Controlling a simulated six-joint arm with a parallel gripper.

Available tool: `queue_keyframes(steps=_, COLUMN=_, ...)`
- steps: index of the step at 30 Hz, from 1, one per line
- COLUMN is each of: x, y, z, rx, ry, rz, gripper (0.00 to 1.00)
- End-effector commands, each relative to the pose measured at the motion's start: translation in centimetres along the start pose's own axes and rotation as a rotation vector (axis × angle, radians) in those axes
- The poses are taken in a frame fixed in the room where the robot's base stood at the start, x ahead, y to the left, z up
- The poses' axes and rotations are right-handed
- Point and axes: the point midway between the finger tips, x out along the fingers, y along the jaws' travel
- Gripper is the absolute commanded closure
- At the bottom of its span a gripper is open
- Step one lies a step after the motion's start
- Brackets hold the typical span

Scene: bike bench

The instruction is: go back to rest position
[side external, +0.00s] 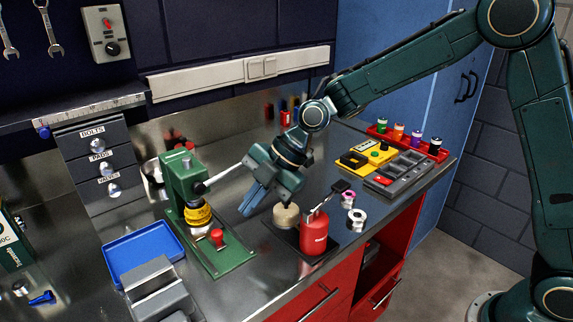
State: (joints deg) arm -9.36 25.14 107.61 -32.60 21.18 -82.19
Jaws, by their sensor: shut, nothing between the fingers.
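My gripper (252,204) is shut and empty. It hangs above the metal bench top (285,262), tilted down to the left, between the green press (187,182) and the red bottle (314,232). In the picture its fingers lie just right of the press's lever; I cannot tell whether they touch anything. My arm reaches in from the right, bent above the bench.
A beige round piece (286,215) stands on a dark mat beside the red bottle. A blue tray (141,250) lies at the left front. Several small bottles stand in a red rack (408,138) behind a yellow box (358,160). Drawers (97,165) stand at the back left.

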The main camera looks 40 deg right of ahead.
Motion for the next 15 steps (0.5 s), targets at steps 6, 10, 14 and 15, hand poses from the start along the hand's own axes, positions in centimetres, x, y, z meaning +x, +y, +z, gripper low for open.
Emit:
queue_keyframes(steps=6, x=-2.5, y=-0.1, z=-0.1, rx=-0.001, ry=0.001, rz=-0.001, gripper=1.00)
queue_keyframes(steps=10, x=-3.2, y=-0.1, z=0.0, rx=0.000, ry=0.001, rz=-0.003, gripper=1.00)
queue_keyframes(steps=14, x=-3.3, y=-0.2, z=-0.1, rx=0.000, ry=0.001, rz=-0.004, gripper=1.00)
queue_keyframes(steps=15, x=-3.4, y=-0.2, z=-0.1, rx=0.000, ry=0.001, rz=-0.004, gripper=1.00)
